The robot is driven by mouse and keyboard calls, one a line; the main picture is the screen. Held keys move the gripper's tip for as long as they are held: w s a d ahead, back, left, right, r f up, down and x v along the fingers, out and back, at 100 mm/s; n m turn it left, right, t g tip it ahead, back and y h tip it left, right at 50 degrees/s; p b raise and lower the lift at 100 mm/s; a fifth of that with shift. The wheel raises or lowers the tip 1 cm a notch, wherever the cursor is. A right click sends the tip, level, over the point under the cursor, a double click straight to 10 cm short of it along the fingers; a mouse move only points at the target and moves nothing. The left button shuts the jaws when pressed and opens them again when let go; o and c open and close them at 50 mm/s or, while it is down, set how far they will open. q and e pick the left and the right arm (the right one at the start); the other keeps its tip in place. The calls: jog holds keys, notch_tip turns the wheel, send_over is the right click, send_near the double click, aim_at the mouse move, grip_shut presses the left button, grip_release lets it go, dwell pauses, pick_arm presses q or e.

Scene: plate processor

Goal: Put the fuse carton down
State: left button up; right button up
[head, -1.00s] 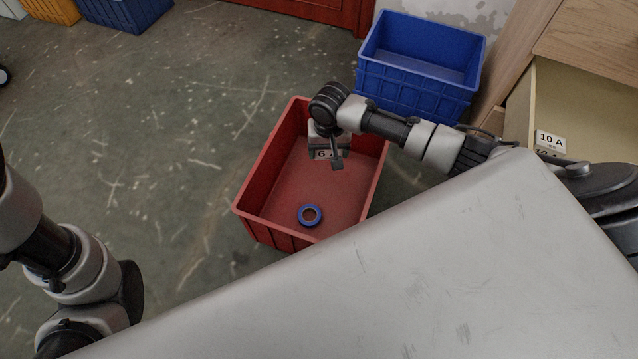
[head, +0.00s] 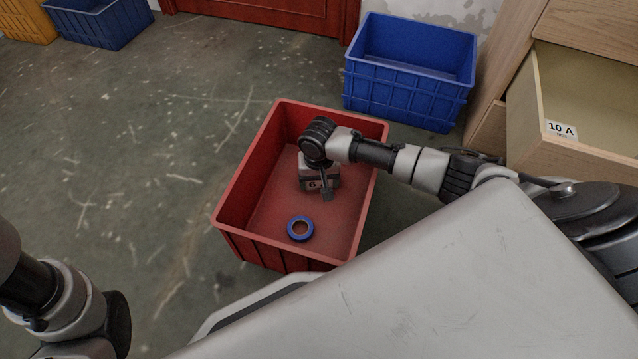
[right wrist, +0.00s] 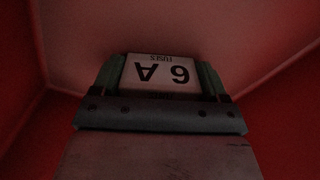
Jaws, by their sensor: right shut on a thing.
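The fuse carton (head: 310,183) is a small grey-white box inside the red bin (head: 247,170). In the right wrist view the carton (right wrist: 158,72) shows a "6 A FUSES" label, upside down, between the two fingers. My right gripper (head: 322,188) is shut on it and reaches down into the bin from the right. It also shows in the right wrist view (right wrist: 160,85). I cannot tell whether the carton touches the bin floor. Of my left arm only links show at the lower left; its gripper is not in view.
A blue tape roll (head: 300,228) lies on the bin floor in front of the carton. A blue crate (head: 408,95) stands behind. An open drawer (head: 580,146) labelled 10 A is at the right. The floor left of the bin is clear.

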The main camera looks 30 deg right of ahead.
jog(key=shift+r, duration=0.1)
jog(key=o, duration=1)
notch_tip(320, 180, up, 11)
jog(key=p, duration=0.8)
jog(key=shift+p, duration=0.3)
jog(key=shift+r, duration=0.25)
jog(key=shift+r+p, duration=0.25)
jog(key=shift+p, duration=0.1)
